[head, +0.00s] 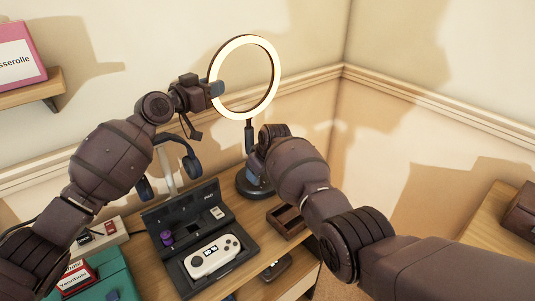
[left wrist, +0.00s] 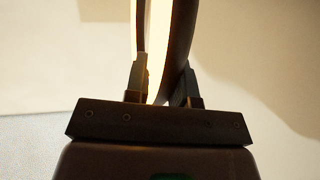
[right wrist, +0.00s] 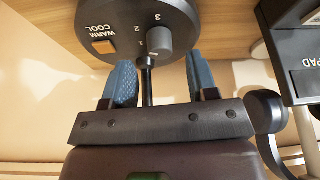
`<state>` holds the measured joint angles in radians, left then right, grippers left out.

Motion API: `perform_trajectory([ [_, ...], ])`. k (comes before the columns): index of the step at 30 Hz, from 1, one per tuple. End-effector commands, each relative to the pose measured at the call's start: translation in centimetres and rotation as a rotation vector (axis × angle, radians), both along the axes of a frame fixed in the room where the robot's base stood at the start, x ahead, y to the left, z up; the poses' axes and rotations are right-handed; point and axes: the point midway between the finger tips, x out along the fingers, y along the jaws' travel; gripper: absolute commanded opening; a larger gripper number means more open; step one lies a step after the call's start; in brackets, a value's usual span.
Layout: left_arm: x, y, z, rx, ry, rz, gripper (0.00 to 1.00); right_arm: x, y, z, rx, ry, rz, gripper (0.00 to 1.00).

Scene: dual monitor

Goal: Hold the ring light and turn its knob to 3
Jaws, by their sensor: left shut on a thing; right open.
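The ring light (head: 272,88) stands lit and upright at the back of the desk, on a stem above a round dark base (head: 246,181). My left gripper (head: 216,89) is shut on the ring's left side; the left wrist view shows the ring (left wrist: 178,45) between its fingers (left wrist: 162,85). In the right wrist view the base (right wrist: 190,15) carries a grey knob (right wrist: 159,40), printed 1, 2 and 3, and an orange WARM/COOL button (right wrist: 103,46). My right gripper (right wrist: 162,75) is open, its blue fingertips just short of the knob on either side.
A black case (head: 180,258) with a white handheld device (head: 212,257) lies open left of the base. Headphones (head: 190,165) hang behind it. A teal box (head: 115,275) is at front left.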

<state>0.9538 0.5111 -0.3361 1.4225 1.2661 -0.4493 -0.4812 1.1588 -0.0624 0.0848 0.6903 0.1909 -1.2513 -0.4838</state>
Motion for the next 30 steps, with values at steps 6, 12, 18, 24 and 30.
perform_trajectory([
  [6, 0.0, 0.0, 0.0, 0.000, 0.000, 0.000, 0.00, -0.6, -0.6, 2.1, 0.000, -0.002, -0.002, 0.53],
  [12, 0.0, 0.0, 0.0, 0.000, 0.000, 0.000, 0.00, -1.3, -1.3, 4.5, 0.002, -0.003, -0.001, 0.53],
  [18, 0.0, 0.0, 0.0, 0.000, 0.000, 0.000, 0.00, -2.1, -2.0, 7.2, 0.002, -0.003, -0.001, 0.53],
  [24, 0.0, 0.0, 0.0, 0.000, 0.000, 0.000, 0.00, -2.6, -2.5, 8.5, 0.008, 0.011, -0.035, 0.53],
  [30, 0.0, 0.0, 0.0, 0.000, 0.000, 0.000, 0.00, -2.6, -2.5, 8.4, 0.021, 0.024, -0.086, 0.53],
])
